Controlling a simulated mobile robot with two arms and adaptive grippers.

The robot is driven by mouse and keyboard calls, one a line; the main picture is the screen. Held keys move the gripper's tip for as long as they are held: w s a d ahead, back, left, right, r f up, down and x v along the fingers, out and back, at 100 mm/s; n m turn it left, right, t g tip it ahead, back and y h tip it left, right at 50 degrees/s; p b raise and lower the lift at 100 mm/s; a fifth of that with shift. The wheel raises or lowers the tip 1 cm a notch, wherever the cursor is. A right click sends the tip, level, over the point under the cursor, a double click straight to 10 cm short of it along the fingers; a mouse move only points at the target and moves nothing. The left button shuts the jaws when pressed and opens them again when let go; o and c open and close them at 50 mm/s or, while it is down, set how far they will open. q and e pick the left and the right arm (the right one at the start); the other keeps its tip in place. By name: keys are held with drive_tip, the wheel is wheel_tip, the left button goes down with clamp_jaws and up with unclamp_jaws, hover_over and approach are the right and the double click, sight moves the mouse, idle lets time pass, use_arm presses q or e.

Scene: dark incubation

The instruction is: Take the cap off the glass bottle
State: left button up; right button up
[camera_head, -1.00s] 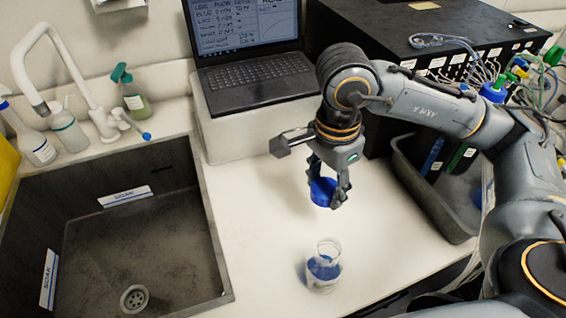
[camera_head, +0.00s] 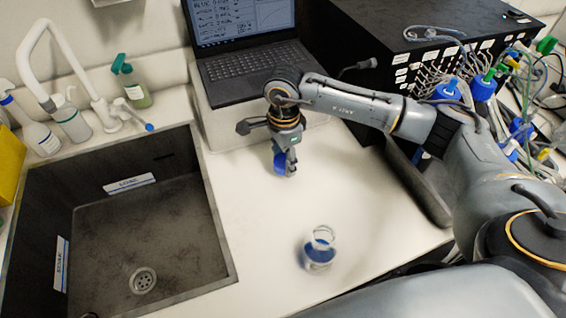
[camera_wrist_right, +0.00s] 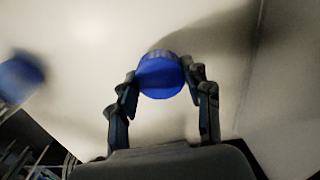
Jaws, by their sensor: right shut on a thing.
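The glass bottle (camera_head: 319,249) stands upright and uncapped on the white counter, with blue contents low inside. My right gripper (camera_head: 283,170) is shut on the blue cap (camera_head: 280,162), behind and to the left of the bottle, near the laptop's stand. In the right wrist view the cap (camera_wrist_right: 161,75) sits between the two fingertips (camera_wrist_right: 161,82). A blurred blue shape at that view's left edge may be the bottle; I cannot tell for sure. My left gripper is not in view.
A dark sink (camera_head: 228,262) lies to the left of the bottle. A laptop (camera_head: 243,68) stands on a white block behind the gripper. A grey bin (camera_head: 428,193) and a black box with cables (camera_head: 400,35) are at the right. The counter around the bottle is clear.

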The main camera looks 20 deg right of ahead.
sight(283, 160)
drive_tip(key=shift+w+f+p, duration=0.15)
drive_tip(key=shift+f+p, duration=0.25)
drive_tip(key=shift+f, duration=0.05)
wheel_tip(283, 160, down, 2)
drive_tip(key=shift+f+p, duration=0.1)
drive_tip(key=shift+p, duration=0.5)
drive_tip(key=shift+f, duration=0.2)
drive_tip(key=shift+f, duration=0.1)
drive_tip(key=shift+f+b, duration=0.15)
drive_tip(key=shift+b, duration=0.2)
drive_tip(key=o, duration=1.3)
